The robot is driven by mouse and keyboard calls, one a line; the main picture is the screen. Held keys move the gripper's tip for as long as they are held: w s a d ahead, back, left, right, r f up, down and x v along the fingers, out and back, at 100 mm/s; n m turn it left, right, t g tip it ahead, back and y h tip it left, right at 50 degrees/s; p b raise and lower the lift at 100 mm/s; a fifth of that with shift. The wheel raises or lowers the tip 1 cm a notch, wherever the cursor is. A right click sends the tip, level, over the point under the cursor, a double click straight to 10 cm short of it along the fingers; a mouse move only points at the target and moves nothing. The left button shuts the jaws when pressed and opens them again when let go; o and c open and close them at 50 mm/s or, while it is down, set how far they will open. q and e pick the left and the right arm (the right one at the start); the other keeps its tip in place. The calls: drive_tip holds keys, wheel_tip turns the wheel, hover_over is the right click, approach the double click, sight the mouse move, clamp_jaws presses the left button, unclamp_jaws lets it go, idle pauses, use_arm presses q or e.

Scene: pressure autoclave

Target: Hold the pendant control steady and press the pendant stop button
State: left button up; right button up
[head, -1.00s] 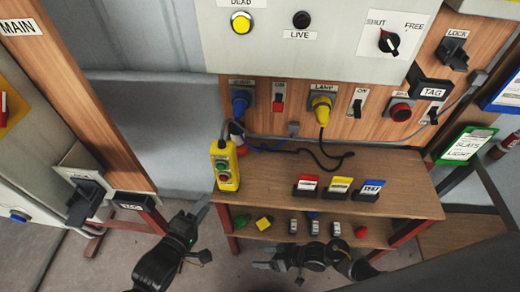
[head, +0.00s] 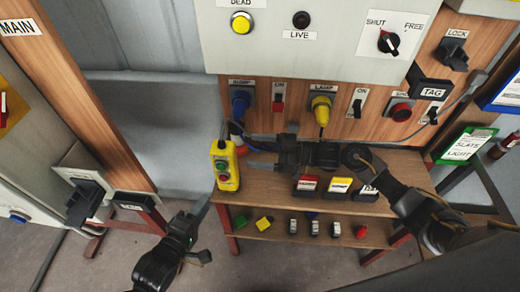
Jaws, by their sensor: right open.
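The yellow pendant control (head: 230,181) is upright at the left end of the wooden bench. Its face has a green button (head: 222,166) and a red button (head: 223,177) below it. My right gripper (head: 250,157) is open to the right of the pendant's upper half, with its fingers pointing left toward it. A small gap seems to separate them, and nothing shows between the fingers. My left gripper (head: 202,211) is below and left of the pendant, apart from it. Its finger opening is not clear from this angle.
A lower shelf (head: 270,229) carries several small items. A blue plug (head: 240,102) and a yellow plug (head: 320,106) sit in the panel behind. A wooden post (head: 85,110) stands at the left.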

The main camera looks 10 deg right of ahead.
sight(222, 148)
drive_tip(key=x, duration=1)
drive_tip(key=shift+w+a, duration=0.15)
drive_tip(key=shift+a, duration=0.25)
use_arm(q)
drive_tip(key=shift+c, duration=0.5)
use_arm(e)
drive_tip(key=c, duration=1.3)
use_arm(q)
clamp_jaws()
use_arm(e)
drive_tip(key=shift+c, duration=0.2)
drive_tip(key=shift+f, duration=0.1)
